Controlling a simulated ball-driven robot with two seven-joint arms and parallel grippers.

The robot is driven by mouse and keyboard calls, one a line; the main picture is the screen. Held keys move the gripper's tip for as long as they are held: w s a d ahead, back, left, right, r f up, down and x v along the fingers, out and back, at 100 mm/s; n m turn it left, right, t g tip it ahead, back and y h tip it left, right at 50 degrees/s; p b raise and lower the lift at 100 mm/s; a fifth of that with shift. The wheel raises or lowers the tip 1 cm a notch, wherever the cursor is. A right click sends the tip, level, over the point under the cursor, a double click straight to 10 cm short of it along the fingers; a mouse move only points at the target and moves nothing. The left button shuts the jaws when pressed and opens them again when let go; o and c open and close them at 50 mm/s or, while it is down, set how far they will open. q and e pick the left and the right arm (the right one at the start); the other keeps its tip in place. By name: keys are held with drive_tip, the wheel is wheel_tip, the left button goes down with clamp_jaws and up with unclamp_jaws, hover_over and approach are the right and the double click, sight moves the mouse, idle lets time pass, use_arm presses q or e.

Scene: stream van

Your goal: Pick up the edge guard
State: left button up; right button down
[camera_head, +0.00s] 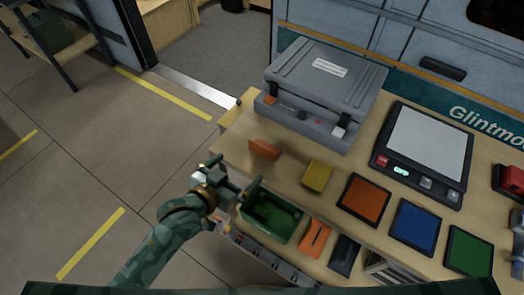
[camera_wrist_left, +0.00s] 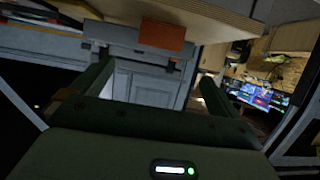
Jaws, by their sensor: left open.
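A small orange block (camera_head: 264,149), which I take to be the edge guard, lies on the wooden worktop (camera_head: 237,135) near its left edge, in front of the grey case. In the left wrist view the orange block (camera_wrist_left: 162,36) shows ahead, above the space between the fingers, at the worktop's edge. My left gripper (camera_head: 236,174) is open and empty, just off the worktop's edge, below and left of the block in the head view. Its two dark green fingers (camera_wrist_left: 157,84) stand wide apart in the wrist view and do not touch the block. My right gripper is not in view.
A yellow block (camera_head: 317,176) lies right of the orange one. A closed grey case (camera_head: 320,90) stands behind them. Orange, blue and green pads (camera_head: 365,200) and a scale (camera_head: 424,148) lie to the right. A green bin (camera_head: 270,218) sits close beside my gripper. Floor left is open.

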use_arm(q)
drive_tip(key=b, duration=0.3)
approach(261, 149)
drive_tip(key=x, duration=0.5)
drive_tip(key=shift+r, duration=0.1)
drive_tip(key=b+x, duration=0.1)
drive_tip(key=x, duration=0.1)
drive_tip(key=b+x, duration=0.1)
drive_tip(key=x, duration=0.1)
drive_tip(key=shift+w+d+f, duration=0.1)
drive_tip(key=shift+w+f, duration=0.1)
drive_tip(key=shift+f, duration=0.15)
drive_tip(key=shift+w+d+f+b, duration=0.1)
drive_tip(key=shift+w+d+b, duration=0.2)
drive_tip(key=shift+w, duration=0.1)
drive_tip(key=shift+a, duration=0.1)
drive_tip(key=c, duration=0.9)
